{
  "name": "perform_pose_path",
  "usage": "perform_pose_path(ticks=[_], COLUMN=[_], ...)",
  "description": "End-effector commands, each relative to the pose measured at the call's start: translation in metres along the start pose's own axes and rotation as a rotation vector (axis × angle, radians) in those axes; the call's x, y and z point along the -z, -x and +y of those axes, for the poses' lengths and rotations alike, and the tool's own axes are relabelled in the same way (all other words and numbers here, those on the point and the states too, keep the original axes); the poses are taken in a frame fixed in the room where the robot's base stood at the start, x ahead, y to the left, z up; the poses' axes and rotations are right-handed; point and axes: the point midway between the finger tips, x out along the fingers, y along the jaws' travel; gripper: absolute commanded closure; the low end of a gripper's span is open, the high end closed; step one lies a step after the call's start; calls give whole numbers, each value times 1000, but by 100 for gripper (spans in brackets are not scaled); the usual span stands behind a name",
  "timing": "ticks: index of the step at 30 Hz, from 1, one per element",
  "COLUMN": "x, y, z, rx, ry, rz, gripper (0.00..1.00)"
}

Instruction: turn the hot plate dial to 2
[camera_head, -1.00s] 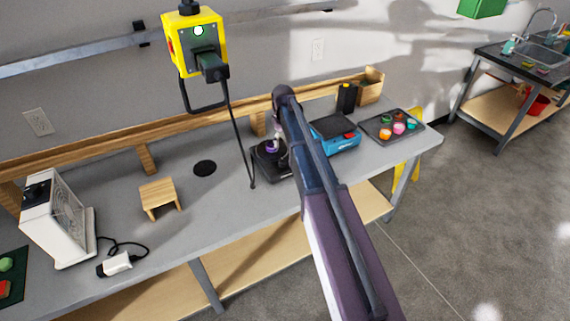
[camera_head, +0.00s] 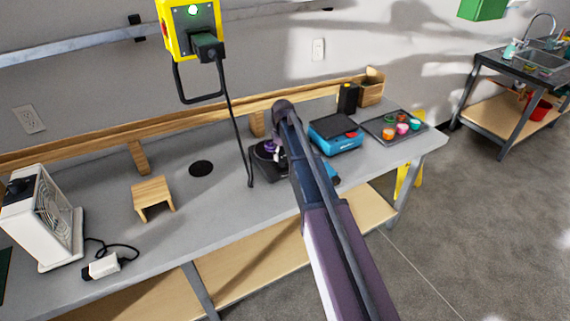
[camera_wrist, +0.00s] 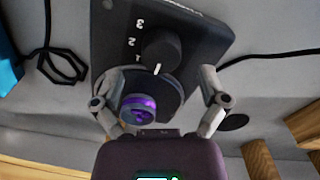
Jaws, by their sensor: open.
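The hot plate (camera_head: 262,163) is a dark unit on the grey bench, partly hidden behind my arm in the head view. In the wrist view the hot plate (camera_wrist: 205,35) shows a black dial (camera_wrist: 161,48) with numbers 1, 2 and 3 beside it. The dial's white mark points toward the bottom of the picture, below the 1. A purple-banded object (camera_wrist: 138,108) sits on the round heating plate, between the dial and my palm. My gripper (camera_wrist: 158,76) is open, with its fingers spread on either side of the dial and plate. No contact with the dial is visible.
A blue device (camera_head: 335,134) and a tray of colourful pots (camera_head: 372,130) stand right of the hot plate. A yellow box (camera_head: 190,18) with a green light hangs above, its black cable (camera_head: 239,130) reaching the bench. A wooden stand (camera_head: 152,191) and white heater (camera_head: 40,220) are left.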

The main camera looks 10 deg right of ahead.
Motion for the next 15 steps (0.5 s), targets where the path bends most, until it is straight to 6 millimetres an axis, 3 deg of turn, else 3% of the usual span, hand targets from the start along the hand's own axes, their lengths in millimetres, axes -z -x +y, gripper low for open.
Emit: perform_pose_path(ticks=[6,15], x=[0,0], y=[-20,-29], z=[0,0], rx=[0,0], ry=[0,1], rz=[0,0], gripper=[7,7])
